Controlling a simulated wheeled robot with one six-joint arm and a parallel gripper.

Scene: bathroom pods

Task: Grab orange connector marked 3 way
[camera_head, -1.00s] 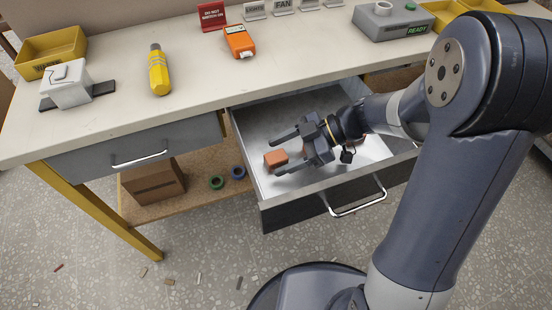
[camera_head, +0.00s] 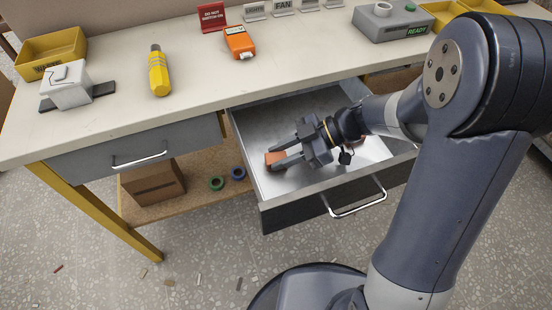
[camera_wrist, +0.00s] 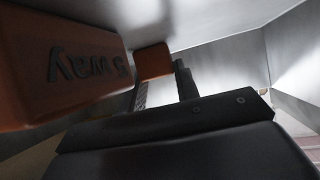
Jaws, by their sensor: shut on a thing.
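My gripper (camera_head: 276,158) is low inside the open drawer, its two fingers pointing left. It is shut on an orange connector (camera_head: 273,159), which shows between the fingertips. In the wrist view this held connector (camera_wrist: 151,62) is at the far end of the fingers, and no marking on it is readable. A second orange connector (camera_wrist: 60,70) is close to the camera at the left of the wrist view. Its raised lettering is upside down and includes "way"; I cannot read the digit surely. Some orange also shows beside my wrist in the head view (camera_head: 361,138).
The drawer (camera_head: 300,109) has metal walls around my gripper, with its front handle (camera_head: 358,198) towards me. The benchtop (camera_head: 200,75) overhangs its back. On top are an orange meter (camera_head: 238,40), a yellow tool (camera_head: 158,73) and a white switch block (camera_head: 67,84).

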